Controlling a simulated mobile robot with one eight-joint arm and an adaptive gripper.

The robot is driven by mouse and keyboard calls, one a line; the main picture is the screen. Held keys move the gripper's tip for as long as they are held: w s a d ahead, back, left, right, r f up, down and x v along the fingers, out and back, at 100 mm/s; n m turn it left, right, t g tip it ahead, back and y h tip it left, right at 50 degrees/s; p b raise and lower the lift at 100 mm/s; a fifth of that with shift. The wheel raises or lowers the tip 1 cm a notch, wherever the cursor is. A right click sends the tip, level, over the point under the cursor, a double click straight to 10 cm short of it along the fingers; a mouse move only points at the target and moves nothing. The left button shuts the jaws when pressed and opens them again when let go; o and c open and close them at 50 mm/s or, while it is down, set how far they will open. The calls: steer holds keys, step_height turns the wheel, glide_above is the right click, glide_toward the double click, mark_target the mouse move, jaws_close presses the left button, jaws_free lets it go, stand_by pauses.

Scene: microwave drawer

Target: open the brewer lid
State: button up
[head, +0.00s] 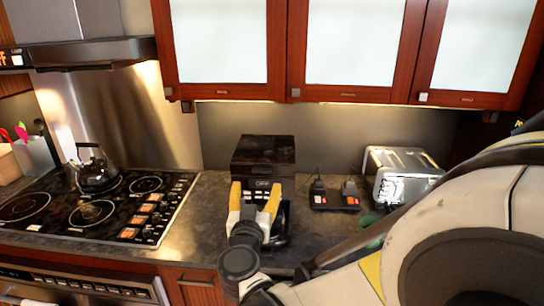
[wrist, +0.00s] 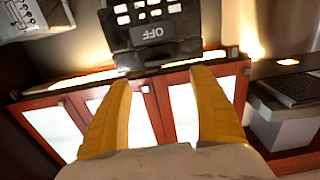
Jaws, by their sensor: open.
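The brewer (head: 263,150) is a dark, boxy machine on the counter in the middle of the head view. Its dark, glossy top, where the lid is, looks flat and down. In the wrist view the brewer's black panel (wrist: 153,33) shows at the top, with several white buttons and an OFF label. My gripper (head: 256,188) is in front of the brewer, its two yellow fingers spread and pointing at it. The fingers (wrist: 160,80) are apart with nothing between them in the wrist view. They hide part of the brewer's front; I cannot tell whether they touch it.
A cooktop (head: 95,208) with a kettle (head: 95,172) is at the left. A small black device (head: 335,196) and a silver toaster (head: 400,172) stand right of the brewer. Wall cabinets (head: 345,95) hang above. Bare counter (head: 205,225) lies left of my gripper.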

mark_target(261, 171)
steer(key=w, duration=1)
steer(key=shift+w+d+b, duration=0.1)
steer(key=shift+w+b, duration=0.05)
steer(key=shift+b, duration=0.2)
steer(key=c, duration=1.4)
